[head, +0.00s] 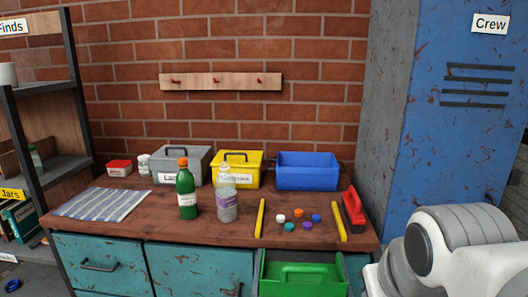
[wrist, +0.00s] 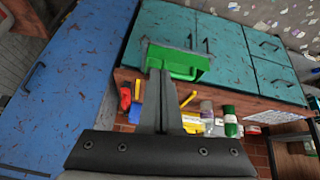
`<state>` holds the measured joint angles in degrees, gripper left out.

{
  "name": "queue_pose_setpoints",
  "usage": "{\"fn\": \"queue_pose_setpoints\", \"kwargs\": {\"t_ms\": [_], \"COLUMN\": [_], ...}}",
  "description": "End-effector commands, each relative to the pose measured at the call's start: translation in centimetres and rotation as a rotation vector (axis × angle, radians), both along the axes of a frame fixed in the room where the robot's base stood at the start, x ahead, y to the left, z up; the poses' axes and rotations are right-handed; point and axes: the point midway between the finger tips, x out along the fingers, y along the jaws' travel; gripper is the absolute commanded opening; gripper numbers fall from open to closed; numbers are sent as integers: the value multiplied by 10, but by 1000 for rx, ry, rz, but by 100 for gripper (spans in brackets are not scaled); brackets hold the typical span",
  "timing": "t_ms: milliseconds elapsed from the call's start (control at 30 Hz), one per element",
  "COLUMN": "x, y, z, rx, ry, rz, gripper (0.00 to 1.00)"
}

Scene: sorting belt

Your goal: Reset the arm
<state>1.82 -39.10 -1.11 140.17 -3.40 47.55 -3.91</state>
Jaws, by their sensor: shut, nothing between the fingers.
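My gripper (wrist: 160,75) shows in the wrist view with its two dark fingers together and nothing between them. It is clear of everything, pointing toward the workbench, which appears upside down there. In the head view, part of my white and grey arm (head: 455,250) is at the lower right; the gripper is outside that view. The wooden workbench (head: 150,222) has teal drawers below. A green open container (head: 303,275) is at the bench front and also shows in the wrist view (wrist: 178,62), just beyond the fingertips in the picture.
On the bench are a green bottle (head: 187,197), a clear bottle (head: 227,205), small coloured caps (head: 290,227), two yellow bars (head: 260,218) and a red tool (head: 352,208). Grey (head: 182,168), yellow (head: 236,172) and blue (head: 307,173) bins stand behind. A blue locker (head: 450,140) is right.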

Motion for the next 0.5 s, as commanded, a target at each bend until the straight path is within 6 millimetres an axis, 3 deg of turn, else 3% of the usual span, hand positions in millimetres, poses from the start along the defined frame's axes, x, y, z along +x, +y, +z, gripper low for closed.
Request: {"fn": "queue_pose_setpoints", "kwargs": {"t_ms": [67,100,500], "x": [-28,-35,-30], "y": [22,27,23], "z": [-14,-8,94], "rx": [72,92,82], "ry": [43,59,54], "rz": [-16,-26,-26], "gripper": [0,0,0]}}
